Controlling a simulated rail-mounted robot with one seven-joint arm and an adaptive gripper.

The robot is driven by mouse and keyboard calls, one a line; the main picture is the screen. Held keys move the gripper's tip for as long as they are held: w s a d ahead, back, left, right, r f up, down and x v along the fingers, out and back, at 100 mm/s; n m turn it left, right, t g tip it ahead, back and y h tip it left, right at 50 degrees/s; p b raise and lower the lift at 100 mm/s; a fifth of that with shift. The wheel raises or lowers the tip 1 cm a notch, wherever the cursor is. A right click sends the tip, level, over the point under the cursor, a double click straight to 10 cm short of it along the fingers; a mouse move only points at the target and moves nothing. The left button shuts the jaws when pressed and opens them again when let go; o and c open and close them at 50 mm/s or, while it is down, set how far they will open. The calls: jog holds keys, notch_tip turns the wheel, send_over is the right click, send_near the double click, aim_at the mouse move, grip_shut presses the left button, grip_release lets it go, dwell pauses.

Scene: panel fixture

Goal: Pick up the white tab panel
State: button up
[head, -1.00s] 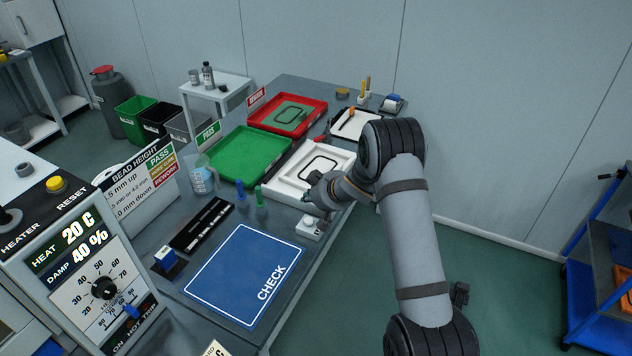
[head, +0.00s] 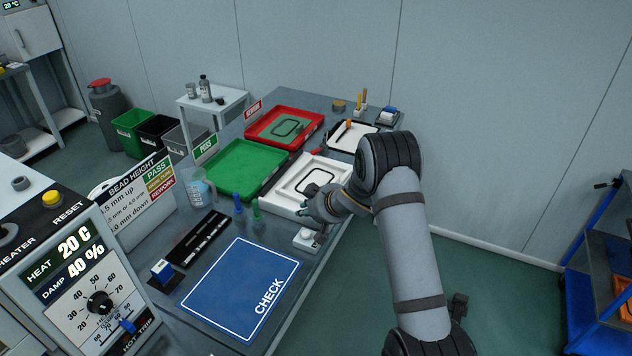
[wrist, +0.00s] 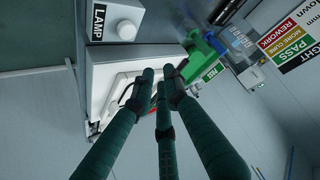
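A white panel (head: 299,183) with a black ring-shaped bead lies in a white tray (head: 284,203) on the bench in the head view. Another white piece (head: 352,136) with a dark edge and an orange tab on it lies further back; I cannot tell for sure which is the tab panel. My gripper (head: 304,209) is over the near right edge of the white tray. In the wrist view my gripper's three green fingers (wrist: 160,80) point towards the tray and panel, tips slightly apart with nothing visible between them. The fingers hide part of the panel.
A white lamp box (head: 307,240) stands just in front of the tray, with blue and green bottles (head: 256,209) to its left. A green tray (head: 245,168) and a red tray (head: 284,128) lie beyond. The blue check mat (head: 240,288) is clear.

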jog(key=o, duration=0.6)
jog(key=shift+o, duration=0.7)
